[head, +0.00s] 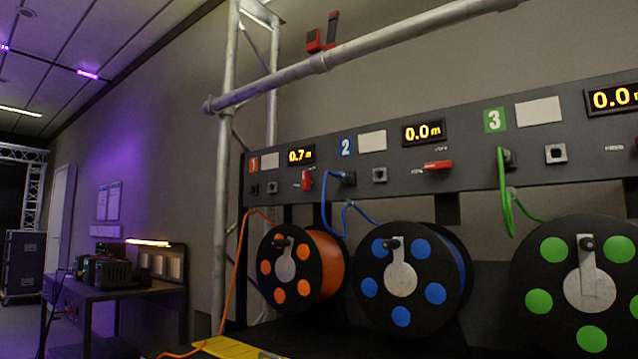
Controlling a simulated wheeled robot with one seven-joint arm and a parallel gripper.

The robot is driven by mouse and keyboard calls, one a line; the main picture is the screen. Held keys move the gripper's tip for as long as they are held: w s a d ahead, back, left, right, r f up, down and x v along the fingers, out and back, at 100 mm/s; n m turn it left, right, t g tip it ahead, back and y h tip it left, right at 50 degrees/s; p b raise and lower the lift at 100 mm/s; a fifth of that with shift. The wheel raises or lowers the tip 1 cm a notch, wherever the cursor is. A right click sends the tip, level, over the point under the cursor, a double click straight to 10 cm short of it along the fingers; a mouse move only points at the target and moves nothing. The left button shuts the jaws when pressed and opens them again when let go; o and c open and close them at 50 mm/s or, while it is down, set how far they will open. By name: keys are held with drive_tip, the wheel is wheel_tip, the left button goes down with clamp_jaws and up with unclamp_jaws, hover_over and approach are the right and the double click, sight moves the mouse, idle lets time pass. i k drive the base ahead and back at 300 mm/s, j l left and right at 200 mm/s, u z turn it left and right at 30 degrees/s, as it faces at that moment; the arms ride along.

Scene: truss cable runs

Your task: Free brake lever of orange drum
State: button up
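The orange drum (326,262) is the leftmost drum, a black-flanged reel with orange dots and a crank knob on its face. Above it on the grey panel (220,190) is number plate 1 (254,164), with a display (300,155) reading 0.7 m. The red lever (438,166) of drum 2 lies level instead. An orange cable (238,252) hangs left of the orange drum and runs down to the bottom edge. My gripper is not in view.
A blue drum (458,262) and a green drum (550,305) stand to the right. A metal truss tube (400,42) crosses above the panel, with a red clamp (315,42) near it. A yellow object (230,347) lies below. A bench (105,288) stands left.

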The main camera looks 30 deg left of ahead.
sight(306, 182)
drive_tip(key=j+z, duration=0.1)
drive_tip(key=j, duration=1)
drive_tip(key=j+z, duration=0.15)
drive_tip(key=j, duration=1)
drive_tip(key=k+j+z, duration=0.1)
drive_tip(key=j, duration=1)
drive_tip(key=k, duration=0.05)
